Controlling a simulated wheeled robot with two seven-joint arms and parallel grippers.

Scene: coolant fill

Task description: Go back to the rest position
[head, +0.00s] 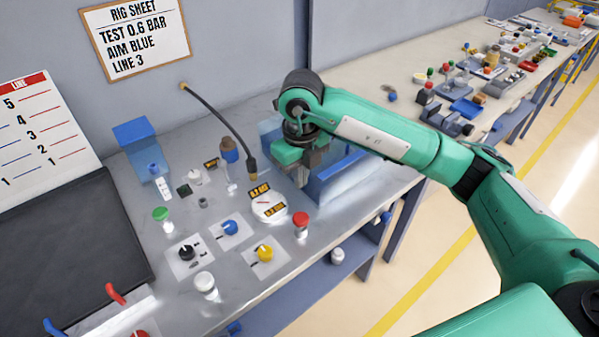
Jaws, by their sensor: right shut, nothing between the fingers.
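My right arm comes in from the right in the head view. Its gripper (302,178) points down over the back of the grey bench (150,262), in front of a blue box-like rig (345,172). The fingers are shut with nothing between them. The arm partly hides the rig. My left gripper does not show.
On the bench stand a red knob (300,220), a yellow knob (264,253), a blue knob (230,228), a black knob (187,252), a green knob (160,214) and a round gauge (268,206). A black hose (222,122) hangs from the wall.

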